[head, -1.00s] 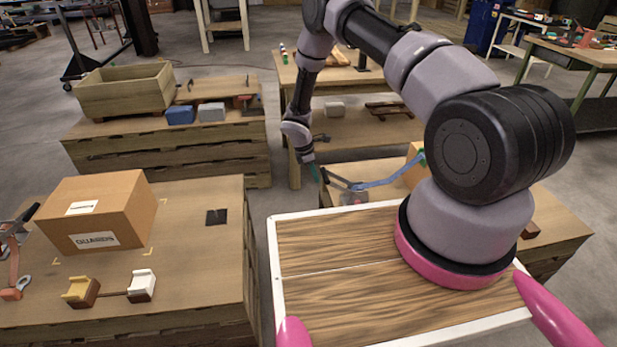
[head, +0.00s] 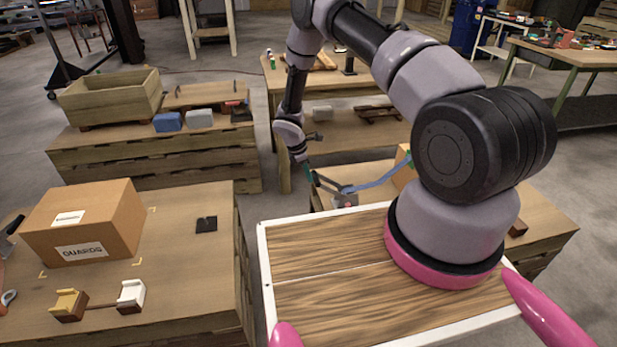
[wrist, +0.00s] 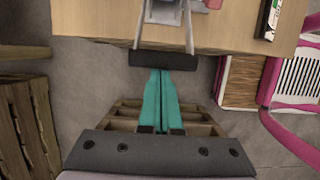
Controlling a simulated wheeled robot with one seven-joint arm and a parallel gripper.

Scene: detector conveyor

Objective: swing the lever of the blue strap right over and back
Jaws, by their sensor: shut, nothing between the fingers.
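The blue strap (head: 382,181) runs from the box side down to a small grey buckle (head: 345,201) on the low wooden table. The lever (head: 329,184) of the buckle reaches out to the left, with a dark handle end. In the wrist view, the lever shows as two pale metal arms ending in a black crossbar (wrist: 163,61). My gripper (head: 310,182) is at the lever's handle end. Its teal fingers (wrist: 164,72) are together and empty, with their tips right at the crossbar. I cannot tell whether they touch it. The strap is not clearly visible in the wrist view.
A brown carton (head: 400,178) stands on the table behind the strap, partly hidden by my arm. A table (head: 185,270) with a cardboard box (head: 83,222) is at the left. Open floor shows below my fingers, with a slatted wooden pallet (wrist: 110,118).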

